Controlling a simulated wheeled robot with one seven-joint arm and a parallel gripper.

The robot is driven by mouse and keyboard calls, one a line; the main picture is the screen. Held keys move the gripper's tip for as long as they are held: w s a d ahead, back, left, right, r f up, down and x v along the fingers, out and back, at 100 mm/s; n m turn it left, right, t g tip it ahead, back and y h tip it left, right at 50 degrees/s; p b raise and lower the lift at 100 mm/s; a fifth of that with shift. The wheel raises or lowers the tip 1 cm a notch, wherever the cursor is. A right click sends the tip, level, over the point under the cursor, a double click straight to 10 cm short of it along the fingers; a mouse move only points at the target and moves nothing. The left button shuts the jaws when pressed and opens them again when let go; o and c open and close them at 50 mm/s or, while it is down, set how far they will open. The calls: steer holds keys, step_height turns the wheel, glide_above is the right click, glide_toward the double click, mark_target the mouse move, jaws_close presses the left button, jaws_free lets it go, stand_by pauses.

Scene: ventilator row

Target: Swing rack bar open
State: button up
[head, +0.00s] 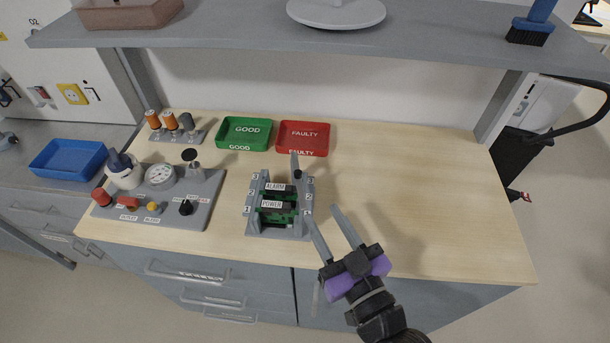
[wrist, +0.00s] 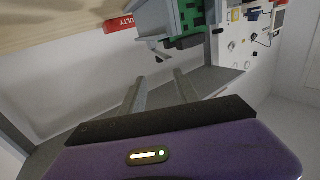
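The grey card rack (head: 250,228) stands on the bench, with green boards and cards labelled ALARM (head: 275,187) and POWER (head: 272,204) in it. A slim grey bar (head: 294,163) shows at its back right post, pointing up and away; a dark knob is by it. I cannot tell how far the bar is swung. My gripper (head: 324,215) is open and empty, just right of the rack's front right corner. In the wrist view, the open fingers (wrist: 159,90) point toward the rack (wrist: 157,18), with a gap between them and it.
A green GOOD tray (head: 222,141) and a red FAULTY tray (head: 320,139) lie behind the rack. A control panel (head: 205,190) is to its left. A grey shelf (head: 400,35) overhangs the back. The bench's right side (head: 430,180) is clear.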

mark_target(300, 175)
steer(key=p+x, duration=0.3)
steer(key=x, duration=0.8)
steer(key=shift+w, duration=0.25)
jaws_close()
stand_by(1.0)
